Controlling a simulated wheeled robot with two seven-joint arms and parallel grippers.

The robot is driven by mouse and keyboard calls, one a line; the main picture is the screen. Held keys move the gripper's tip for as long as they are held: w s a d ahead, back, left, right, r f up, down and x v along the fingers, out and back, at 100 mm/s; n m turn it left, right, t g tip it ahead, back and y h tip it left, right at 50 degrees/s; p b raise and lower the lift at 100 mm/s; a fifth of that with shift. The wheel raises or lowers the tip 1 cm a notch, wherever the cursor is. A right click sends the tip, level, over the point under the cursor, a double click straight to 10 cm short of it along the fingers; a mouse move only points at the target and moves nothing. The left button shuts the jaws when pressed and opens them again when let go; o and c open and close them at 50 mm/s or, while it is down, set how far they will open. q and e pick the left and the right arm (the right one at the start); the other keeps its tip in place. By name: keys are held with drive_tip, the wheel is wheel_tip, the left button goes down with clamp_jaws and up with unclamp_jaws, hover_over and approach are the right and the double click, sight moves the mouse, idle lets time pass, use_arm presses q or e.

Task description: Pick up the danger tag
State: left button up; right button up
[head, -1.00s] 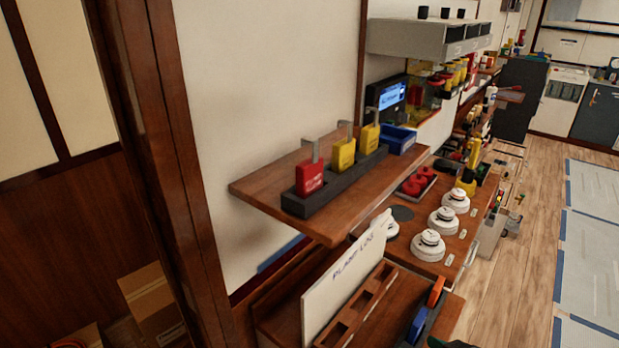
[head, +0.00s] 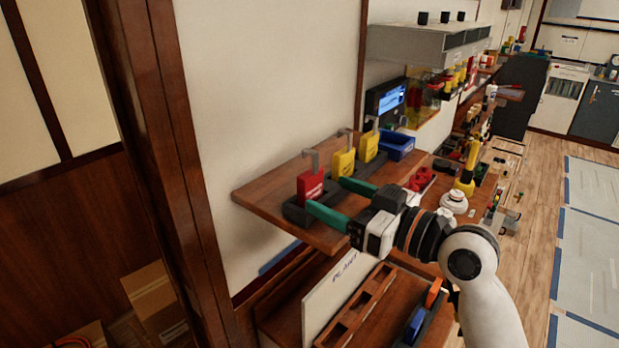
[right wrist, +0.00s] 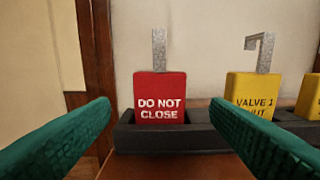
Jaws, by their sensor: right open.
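The danger tag is a red block lettered "DO NOT CLOSE" (right wrist: 160,98) with a grey hook on top. It stands upright in a dark holder (right wrist: 138,139) on a wooden shelf, and it also shows in the head view (head: 311,187). My right gripper (head: 325,196) is open, its green fingers pointing at the tag. In the right wrist view its fingertips (right wrist: 160,108) lie to either side of the tag, apart from it. The lower part of the tag is hidden in the holder. My left gripper is not in view.
A yellow tag lettered "VALVE 1" (right wrist: 253,94) stands close right of the red one, behind my right finger. Another yellow tag (head: 368,146) and a blue bin (head: 398,147) are farther along the wooden shelf (head: 262,201). A wall rises behind.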

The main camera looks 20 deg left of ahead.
sight(315, 184)
drive_tip(key=p+x, duration=0.2)
drive_tip(key=x, duration=0.1)
drive_tip(key=p+x, duration=0.1)
drive_tip(key=x, duration=0.1)
drive_tip(key=shift+a+r, duration=0.1)
drive_tip(key=shift+r, duration=0.2)
drive_tip(key=shift+w+a+f, duration=0.1)
drive_tip(key=shift+a+f, duration=0.05)
drive_tip(key=shift+a, duration=0.15)
drive_tip(key=shift+d, duration=0.2)
drive_tip(key=c, duration=0.4)
drive_tip(key=shift+a, duration=0.1)
drive_tip(key=c, duration=0.7)
drive_tip(key=shift+o, duration=0.2)
